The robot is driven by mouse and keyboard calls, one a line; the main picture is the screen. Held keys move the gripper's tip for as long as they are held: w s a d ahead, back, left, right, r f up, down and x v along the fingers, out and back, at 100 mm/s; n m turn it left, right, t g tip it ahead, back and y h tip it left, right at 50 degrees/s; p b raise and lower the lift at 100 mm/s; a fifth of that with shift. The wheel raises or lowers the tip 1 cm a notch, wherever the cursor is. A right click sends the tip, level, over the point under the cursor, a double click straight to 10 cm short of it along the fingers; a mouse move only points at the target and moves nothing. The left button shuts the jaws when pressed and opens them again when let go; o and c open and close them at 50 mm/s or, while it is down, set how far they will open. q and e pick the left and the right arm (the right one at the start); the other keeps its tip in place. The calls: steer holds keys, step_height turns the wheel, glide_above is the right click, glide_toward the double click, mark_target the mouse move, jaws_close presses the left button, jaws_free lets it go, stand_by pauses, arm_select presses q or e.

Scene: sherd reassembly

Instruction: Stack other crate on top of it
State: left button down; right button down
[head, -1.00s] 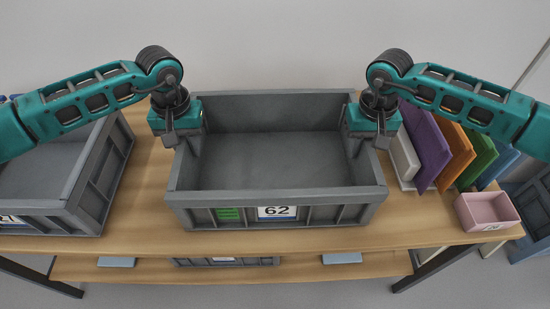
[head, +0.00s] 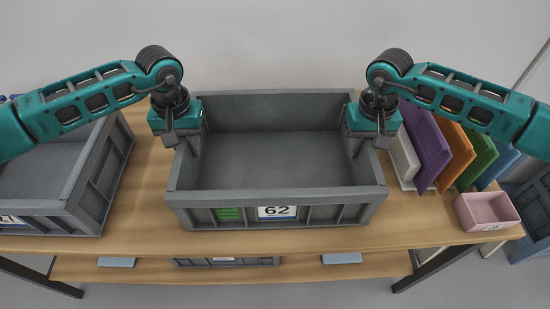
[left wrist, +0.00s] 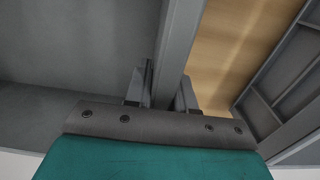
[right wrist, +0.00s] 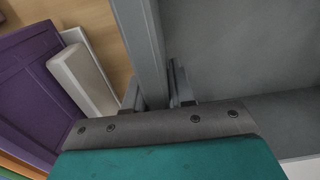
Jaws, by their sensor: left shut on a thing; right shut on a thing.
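A grey crate labelled 62 (head: 300,213) is in the middle of the table in the head view, upright and empty inside. My left gripper (head: 190,140) is shut on its left wall; the left wrist view shows the fingers (left wrist: 158,92) on either side of the wall rim. My right gripper (head: 362,140) is shut on its right wall, with the fingers (right wrist: 157,90) straddling the rim in the right wrist view. Another grey crate (head: 92,175) stands at the left, partly behind my left arm and cut off by the picture edge. Whether crate 62 touches the tabletop is hard to tell.
Purple, orange and green panels (head: 427,145) stand in a rack on the right. A pink bin (head: 487,211) sits at the table's right corner. A lower shelf (head: 300,271) holds another grey crate (head: 225,262). The wooden tabletop (head: 150,200) shows between the two crates.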

arm_select(q)
steer(key=shift+r, duration=0.15)
arm_select(e)
steer(key=shift+r, duration=0.15)
